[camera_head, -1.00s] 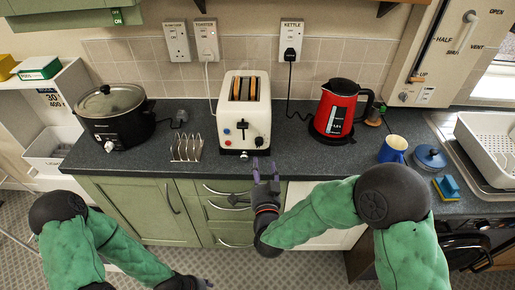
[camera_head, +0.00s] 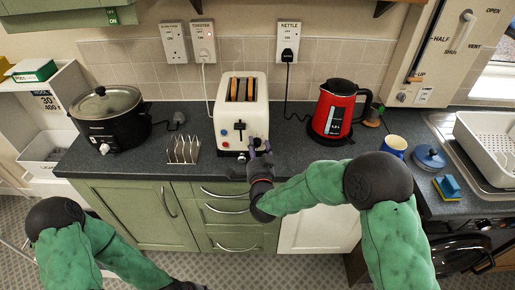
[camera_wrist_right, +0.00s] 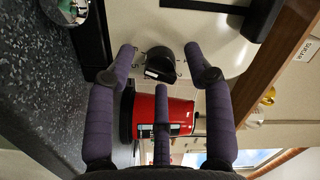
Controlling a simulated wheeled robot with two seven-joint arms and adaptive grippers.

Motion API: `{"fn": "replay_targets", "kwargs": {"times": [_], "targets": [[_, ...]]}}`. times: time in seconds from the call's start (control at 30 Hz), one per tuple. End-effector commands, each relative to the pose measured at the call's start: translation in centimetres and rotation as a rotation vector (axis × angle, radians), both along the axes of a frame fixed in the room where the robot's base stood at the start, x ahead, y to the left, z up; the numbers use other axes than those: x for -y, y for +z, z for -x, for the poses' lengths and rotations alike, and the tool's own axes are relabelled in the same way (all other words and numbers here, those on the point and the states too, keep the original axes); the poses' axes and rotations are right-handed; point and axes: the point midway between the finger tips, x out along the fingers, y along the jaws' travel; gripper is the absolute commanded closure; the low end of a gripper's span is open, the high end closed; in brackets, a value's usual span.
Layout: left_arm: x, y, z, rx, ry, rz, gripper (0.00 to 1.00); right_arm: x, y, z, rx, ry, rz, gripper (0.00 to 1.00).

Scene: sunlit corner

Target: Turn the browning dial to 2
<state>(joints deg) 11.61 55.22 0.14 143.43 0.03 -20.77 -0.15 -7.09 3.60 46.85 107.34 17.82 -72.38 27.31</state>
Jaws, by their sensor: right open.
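The cream toaster (camera_head: 224,112) stands on the dark worktop with browned slices in its slots. In the head view the dial is mostly hidden by my right gripper (camera_head: 258,148). My right gripper is open, its purple fingers (camera_wrist_right: 161,72) spread around the dial's sides, apparently not closed on it. My left gripper (camera_head: 186,285) is low at the bottom edge, away from the toaster, its fingers unclear.
A red kettle (camera_head: 334,108) stands right of the toaster and a toast rack (camera_head: 183,150) left of it. A black slow cooker (camera_head: 110,125) is further left. Worktop in front of the kettle is clear.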

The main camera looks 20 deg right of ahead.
Motion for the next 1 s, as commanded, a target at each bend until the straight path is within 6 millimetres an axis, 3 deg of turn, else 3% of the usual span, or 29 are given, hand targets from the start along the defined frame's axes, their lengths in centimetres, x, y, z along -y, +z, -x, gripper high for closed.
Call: {"fn": "replay_targets", "kwargs": {"times": [0.03, 0.2, 0.67, 1.0], "targets": [[0.00, 0.01, 0.00, 0.000, 0.000, 0.000, 0.60, -0.01, 0.01, 0.01, 0.000, 0.000, 0.000, 0.50], [0.00, 0.00, 0.00, 0.000, 0.000, 0.000, 0.60, -0.01, 0.01, 0.02, 0.000, 0.000, 0.000, 0.98], [-0.01, 0.14, 0.00, 0.000, 0.000, 0.000, 0.60, -0.02, 0.07, 0.02, -0.018, 0.000, 0.060, 1.00], [0.00, 0.74, -0.01, 0.000, 0.000, 0.000, 0.60, -0.04, 0.23, 0.00, -0.087, 0.000, 0.304, 1.00]]}}
